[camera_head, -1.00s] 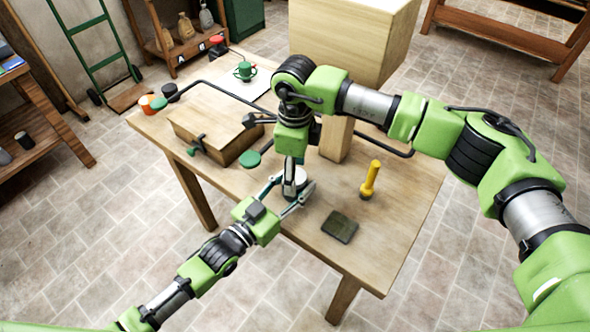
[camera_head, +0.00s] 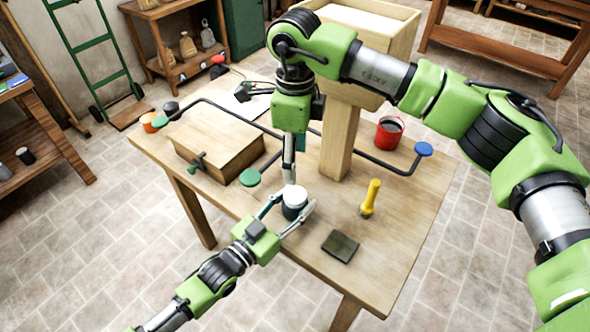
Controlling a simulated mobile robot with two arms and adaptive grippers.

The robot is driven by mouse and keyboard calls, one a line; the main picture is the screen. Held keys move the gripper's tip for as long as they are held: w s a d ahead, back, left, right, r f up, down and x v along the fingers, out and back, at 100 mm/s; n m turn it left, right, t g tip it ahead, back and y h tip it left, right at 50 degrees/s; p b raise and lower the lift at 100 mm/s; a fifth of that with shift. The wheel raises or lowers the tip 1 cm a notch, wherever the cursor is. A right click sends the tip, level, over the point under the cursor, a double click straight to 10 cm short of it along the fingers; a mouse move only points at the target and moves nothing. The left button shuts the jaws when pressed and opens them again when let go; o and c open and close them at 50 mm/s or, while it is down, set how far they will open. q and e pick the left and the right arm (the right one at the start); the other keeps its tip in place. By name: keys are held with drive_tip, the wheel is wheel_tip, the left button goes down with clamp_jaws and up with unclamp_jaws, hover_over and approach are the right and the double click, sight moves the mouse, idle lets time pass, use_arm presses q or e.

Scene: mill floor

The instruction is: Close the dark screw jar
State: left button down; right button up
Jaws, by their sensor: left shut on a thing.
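The dark screw jar (camera_head: 291,212) stands near the table's front edge, with a white round top (camera_head: 296,194); I cannot tell whether that top is a lid. My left gripper (camera_head: 291,216) is shut around the jar's body from the front, its fingers on either side. My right gripper (camera_head: 289,180) points straight down just above and behind the white top. Its fingers show edge-on, so their opening and any contact with the top are unclear.
A wooden box (camera_head: 213,139) and a bent black rod (camera_head: 352,154) lie behind. A wooden post (camera_head: 339,143) rises behind the jar. A yellow-handled tool (camera_head: 370,198) and a dark block (camera_head: 340,246) are to the right. A red bucket (camera_head: 389,133) stands farther back.

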drive_tip(key=shift+r, duration=0.45)
use_arm(q)
drive_tip(key=c, duration=1.1)
unclamp_jaws()
drive_tip(key=shift+o, duration=0.2)
drive_tip(key=v, duration=1.2)
